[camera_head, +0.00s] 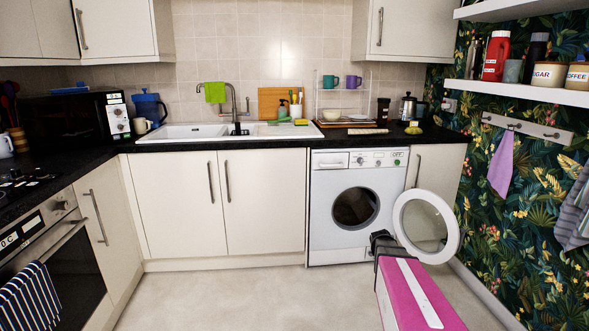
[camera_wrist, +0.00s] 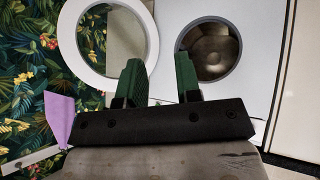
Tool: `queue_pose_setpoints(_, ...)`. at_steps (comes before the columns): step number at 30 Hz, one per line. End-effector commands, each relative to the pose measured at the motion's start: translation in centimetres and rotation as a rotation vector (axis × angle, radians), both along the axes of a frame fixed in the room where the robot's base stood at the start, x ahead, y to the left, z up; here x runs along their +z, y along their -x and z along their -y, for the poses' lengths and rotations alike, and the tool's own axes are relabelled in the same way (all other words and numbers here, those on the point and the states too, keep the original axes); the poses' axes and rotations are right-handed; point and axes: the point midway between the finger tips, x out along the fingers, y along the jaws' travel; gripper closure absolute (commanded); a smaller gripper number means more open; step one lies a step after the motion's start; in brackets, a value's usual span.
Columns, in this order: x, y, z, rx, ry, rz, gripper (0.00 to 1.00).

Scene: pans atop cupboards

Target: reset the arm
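My gripper (camera_wrist: 161,80) shows in the wrist view with its two green fingers apart and nothing between them. In the head view my pink and white arm reaches in from the lower right, and the black gripper end (camera_head: 383,243) is low in front of the washing machine (camera_head: 335,215). The fingertips cannot be made out there. The machine's round door (camera_head: 426,226) stands open to the right, beside my gripper. In the wrist view the open door (camera_wrist: 84,68) and the drum opening (camera_wrist: 209,50) lie beyond the fingers. No object is held.
White cupboards (camera_head: 180,205) stand left of the machine under a black worktop with a sink (camera_head: 190,131). An oven (camera_head: 50,260) is at the left. A leaf-patterned wall (camera_head: 510,210) closes the right side. The floor (camera_head: 240,295) left of my arm is clear.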

Motion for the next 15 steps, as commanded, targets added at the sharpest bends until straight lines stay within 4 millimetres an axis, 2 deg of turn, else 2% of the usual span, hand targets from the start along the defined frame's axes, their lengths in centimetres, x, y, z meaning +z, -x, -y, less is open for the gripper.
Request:
queue_pose_setpoints(1,0.2,3.2,-2.7,0.005,-0.027,-0.074,0.69)
queue_pose_setpoints(6,-0.2,11.5,-9.9,0.044,-0.130,-0.341,0.69)
queue_pose_setpoints(9,0.0,16.0,-13.5,0.084,-0.188,-0.482,0.69)
queue_pose_setpoints(12,0.4,19.7,-16.3,0.125,-0.236,-0.595,0.69)
queue_pose_setpoints(15,0.8,22.2,-18.1,0.159,-0.267,-0.671,0.69)
